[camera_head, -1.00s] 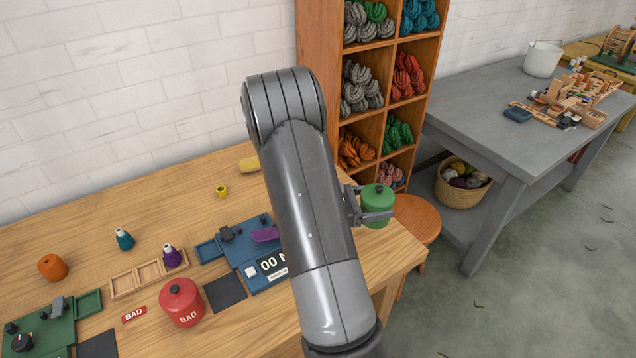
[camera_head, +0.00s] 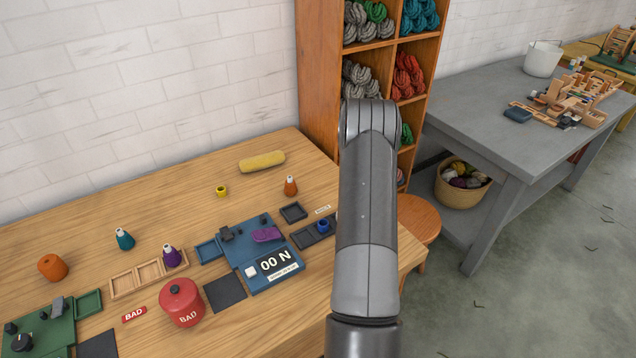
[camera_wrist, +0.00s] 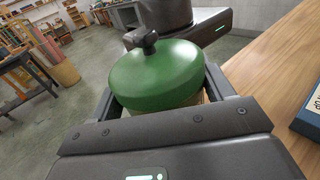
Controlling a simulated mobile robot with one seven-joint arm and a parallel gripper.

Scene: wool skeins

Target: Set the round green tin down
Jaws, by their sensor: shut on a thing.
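The round green tin (camera_wrist: 158,76), with a domed lid and a dark knob, fills the middle of the wrist view. My gripper (camera_wrist: 160,100) is shut on it, one finger on each side. The tin looks held beyond the wooden table's edge, which runs along the right of the wrist view. What lies directly under the tin is hidden. In the head view my arm hides both the gripper and the tin.
The wooden table (camera_head: 110,240) holds a red BAD tin (camera_head: 181,302), a blue device (camera_head: 262,258), an orange-brown cone (camera_head: 290,186) and a yellow roll (camera_head: 262,162). A round stool (camera_head: 416,217) stands by its right end. A shelf of skeins (camera_head: 318,80) stands behind.

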